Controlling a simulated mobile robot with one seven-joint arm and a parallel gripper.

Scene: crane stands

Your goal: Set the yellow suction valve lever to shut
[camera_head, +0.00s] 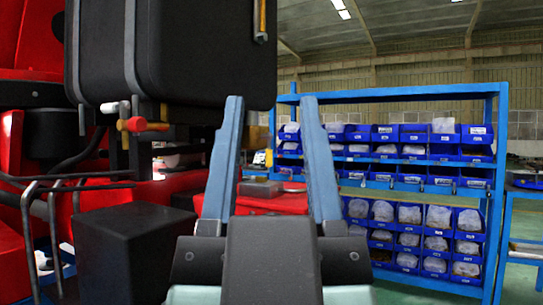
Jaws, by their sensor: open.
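A small valve with a red part and a short yellow lever (157,126) sits under the left part of a black tank (200,50). The lever points to the right and looks roughly level; its fine detail is too small to tell. My gripper (271,99) is open and empty, its two blue-grey fingers pointing up and away. It is to the right of the lever and apart from it in the picture. The fingertips overlap the tank's lower right edge in view. I cannot tell the depth gap between them.
Red machine parts (30,190) and bent grey rails (50,205) stand at the left. A black box (133,250) is below the valve. A blue rack (400,94) of blue bins stands behind at the right. A brass-coloured fitting (260,18) hangs at the tank's right side.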

